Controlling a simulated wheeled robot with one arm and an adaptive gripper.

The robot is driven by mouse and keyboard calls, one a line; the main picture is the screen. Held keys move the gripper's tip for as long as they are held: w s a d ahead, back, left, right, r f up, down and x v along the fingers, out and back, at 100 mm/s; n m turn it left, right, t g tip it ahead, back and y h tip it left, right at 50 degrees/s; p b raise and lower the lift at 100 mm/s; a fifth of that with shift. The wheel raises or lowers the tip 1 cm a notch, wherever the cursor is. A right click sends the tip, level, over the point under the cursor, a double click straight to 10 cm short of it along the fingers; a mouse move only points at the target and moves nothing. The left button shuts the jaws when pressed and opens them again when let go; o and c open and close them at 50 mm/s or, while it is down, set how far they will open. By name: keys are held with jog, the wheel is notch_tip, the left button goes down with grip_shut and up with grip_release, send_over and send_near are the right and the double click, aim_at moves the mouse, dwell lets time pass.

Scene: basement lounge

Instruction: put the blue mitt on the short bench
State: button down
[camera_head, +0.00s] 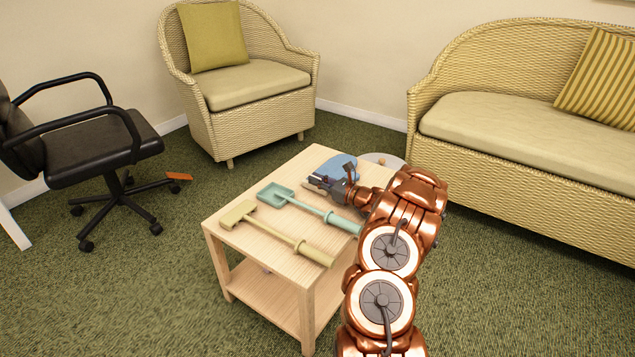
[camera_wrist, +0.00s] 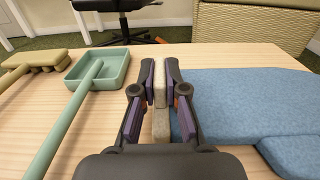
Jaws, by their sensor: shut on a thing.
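The blue mitt (camera_head: 340,166) lies at the far side of a light wooden table (camera_head: 270,235). In the wrist view the mitt (camera_wrist: 245,100) spreads flat to the right of my fingers. My gripper (camera_head: 322,185) is low over the table. In the wrist view my gripper (camera_wrist: 160,95) is closed on an upright beige piece at the mitt's left edge, which looks like part of the mitt. The short wicker seat (camera_head: 250,85), with a beige cushion and a green pillow, stands beyond the table; its cushion has free room in front of the pillow.
A teal shovel-like tool (camera_head: 300,205) and a yellowish tool (camera_head: 270,235) lie on the table, left of my gripper. A longer wicker sofa (camera_head: 530,140) stands at the right. A black office chair (camera_head: 90,150) is at the left. Carpet is clear between table and seat.

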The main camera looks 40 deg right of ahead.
jog(key=shift+f, duration=0.2)
jog(key=c, duration=1.2)
grip_release()
jog(key=shift+r, duration=0.15)
